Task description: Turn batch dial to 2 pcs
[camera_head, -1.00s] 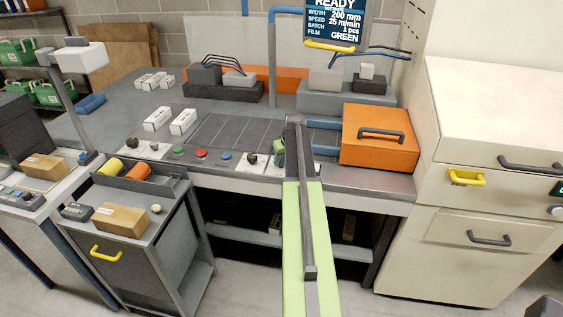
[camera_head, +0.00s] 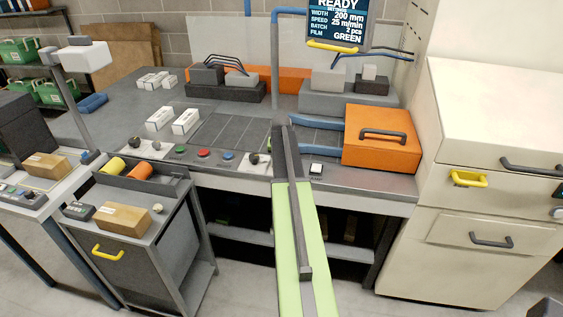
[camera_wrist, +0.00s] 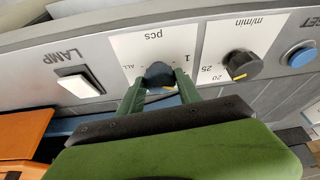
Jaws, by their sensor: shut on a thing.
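The batch dial (camera_wrist: 159,72) is a dark round knob on a white plate marked "pcs", with "1" and "ALL" legible. My gripper (camera_wrist: 158,86) has its green fingers on either side of the knob, shut on it, in the wrist view. The fingers and the knob's lower part hide its pointer and any "2" mark. In the head view my arm covers the batch dial. The display (camera_head: 335,30) in the head view reads READY, width 200 mm, speed 25 m/min, batch 2 pcs, film GREEN.
The speed dial (camera_wrist: 241,64), marked m/min, sits right beside the batch dial in the wrist view, with a blue reset button (camera_wrist: 299,56) beyond it. A white LAMP switch (camera_wrist: 79,84) is on the left. An orange box (camera_head: 380,137) stands right of my arm in the head view.

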